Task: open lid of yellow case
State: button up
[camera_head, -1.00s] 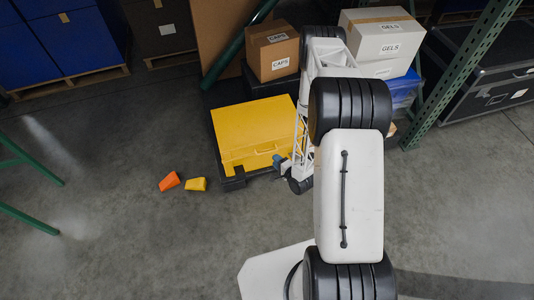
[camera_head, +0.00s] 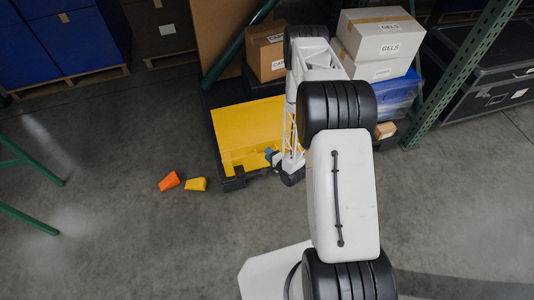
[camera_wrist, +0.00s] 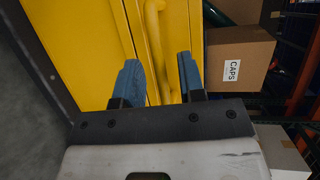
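The yellow case (camera_head: 246,125) lies on a black base at the middle of the head view, its lid down. In the wrist view its yellow face (camera_wrist: 85,45) fills the upper left, with a seam running up and down and a yellow handle (camera_wrist: 155,25) along it. My gripper (camera_head: 271,154) is at the case's front right edge. In the wrist view my gripper (camera_wrist: 160,76) has its two blue fingers apart, with the handle's line running between them. I cannot tell whether either finger touches the handle. My arm hides the case's right side.
A CAPS carton (camera_head: 266,55) stands behind the case and also shows in the wrist view (camera_wrist: 237,60). GELS boxes (camera_head: 383,35) are stacked at the back right beside a green rack post (camera_head: 465,70). An orange wedge (camera_head: 169,181) and a yellow wedge (camera_head: 196,184) lie on open floor at left.

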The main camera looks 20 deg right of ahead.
jog(key=shift+x, duration=0.8)
grip_shut()
